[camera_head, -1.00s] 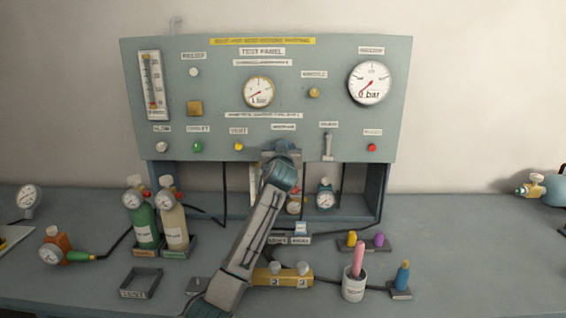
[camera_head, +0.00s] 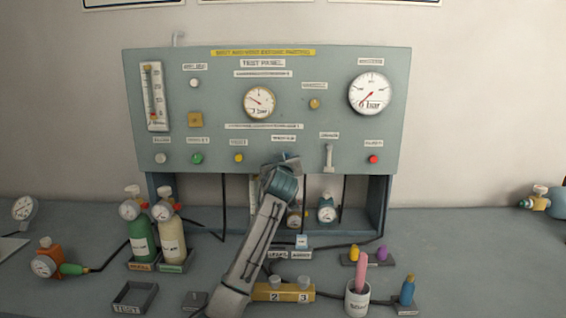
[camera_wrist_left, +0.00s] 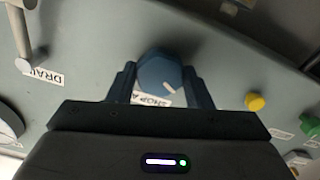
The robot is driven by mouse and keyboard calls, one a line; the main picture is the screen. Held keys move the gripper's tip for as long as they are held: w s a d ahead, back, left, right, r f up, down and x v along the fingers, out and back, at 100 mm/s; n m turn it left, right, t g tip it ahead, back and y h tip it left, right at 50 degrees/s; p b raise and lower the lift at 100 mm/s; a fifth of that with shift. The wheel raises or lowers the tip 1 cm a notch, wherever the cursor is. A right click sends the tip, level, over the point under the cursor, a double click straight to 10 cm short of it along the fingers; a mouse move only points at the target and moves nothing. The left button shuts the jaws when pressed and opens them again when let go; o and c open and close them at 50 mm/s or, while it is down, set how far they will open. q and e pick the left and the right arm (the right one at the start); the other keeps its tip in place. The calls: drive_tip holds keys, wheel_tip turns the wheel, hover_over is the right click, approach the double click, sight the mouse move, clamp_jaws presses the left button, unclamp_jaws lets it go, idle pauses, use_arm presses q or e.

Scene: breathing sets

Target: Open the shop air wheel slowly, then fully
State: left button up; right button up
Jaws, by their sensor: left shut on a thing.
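In the head view my left gripper (camera_head: 284,163) reaches the panel's lower edge, and my own arm hides most of the wheel. My right gripper is in neither view.
The grey test panel (camera_head: 225,70) carries a centre gauge (camera_head: 260,103), a large right gauge (camera_head: 370,93) and a drain lever (camera_head: 329,157). Green (camera_head: 142,240) and cream (camera_head: 172,240) bottles stand left of my arm. A white cup (camera_head: 357,300) stands to the right.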

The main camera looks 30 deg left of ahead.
use_arm(q)
drive_tip(key=o, duration=1)
drive_tip(key=shift+b+v, duration=1.2)
drive_tip(key=shift+v, duration=4.2)
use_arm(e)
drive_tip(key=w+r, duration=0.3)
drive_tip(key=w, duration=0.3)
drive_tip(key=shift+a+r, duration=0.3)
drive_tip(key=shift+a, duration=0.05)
